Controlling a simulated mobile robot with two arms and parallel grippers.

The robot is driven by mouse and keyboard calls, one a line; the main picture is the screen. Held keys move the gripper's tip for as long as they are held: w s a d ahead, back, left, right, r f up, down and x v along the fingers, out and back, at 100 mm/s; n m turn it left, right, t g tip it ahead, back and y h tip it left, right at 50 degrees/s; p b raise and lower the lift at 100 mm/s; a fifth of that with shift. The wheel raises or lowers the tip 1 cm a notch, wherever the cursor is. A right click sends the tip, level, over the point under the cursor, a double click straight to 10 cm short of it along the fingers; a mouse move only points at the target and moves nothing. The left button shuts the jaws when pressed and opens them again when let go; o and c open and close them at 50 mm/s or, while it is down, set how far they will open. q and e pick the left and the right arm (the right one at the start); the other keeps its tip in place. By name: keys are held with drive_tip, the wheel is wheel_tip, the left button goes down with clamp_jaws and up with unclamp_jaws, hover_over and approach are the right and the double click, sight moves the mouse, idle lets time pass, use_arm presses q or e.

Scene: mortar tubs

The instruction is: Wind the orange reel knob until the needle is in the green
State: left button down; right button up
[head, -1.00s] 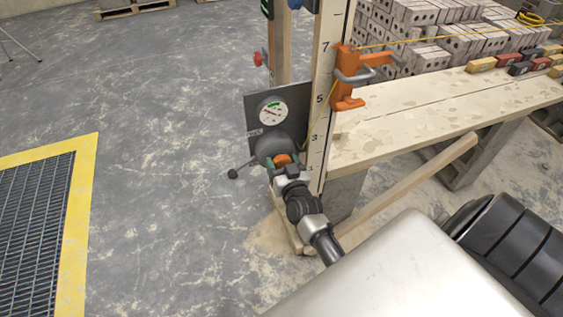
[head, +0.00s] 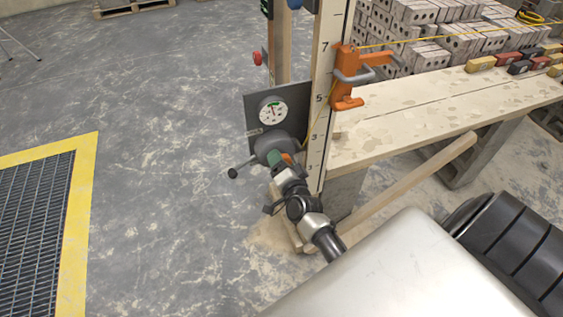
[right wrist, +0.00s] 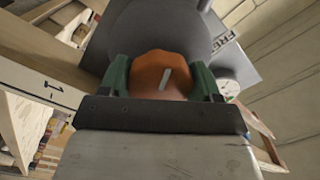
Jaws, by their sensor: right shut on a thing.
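The orange reel knob (right wrist: 160,75) sits on the front of a grey round reel (head: 272,148), with a pale mark on its face. My right gripper (right wrist: 163,82) is shut on the knob, one green finger on each side. In the head view the right gripper (head: 281,160) hides much of the knob. Above the reel is a round white dial (head: 272,112) on a dark grey plate. Its needle looks roughly upright, towards the green band at the top; the exact reading is too small to tell. My left gripper is not in view.
A numbered wooden post (head: 321,100) with an orange clamp (head: 347,78) stands beside the plate. A plank bench (head: 430,105) is at right, with grey bricks (head: 420,45) behind.

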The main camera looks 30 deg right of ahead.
drive_tip(key=shift+m, duration=0.6)
drive_tip(key=o, duration=0.9)
drive_tip(key=shift+o, duration=0.2)
drive_tip(key=shift+s, duration=0.15)
drive_tip(key=v, duration=1)
drive_tip(key=shift+s, duration=0.3)
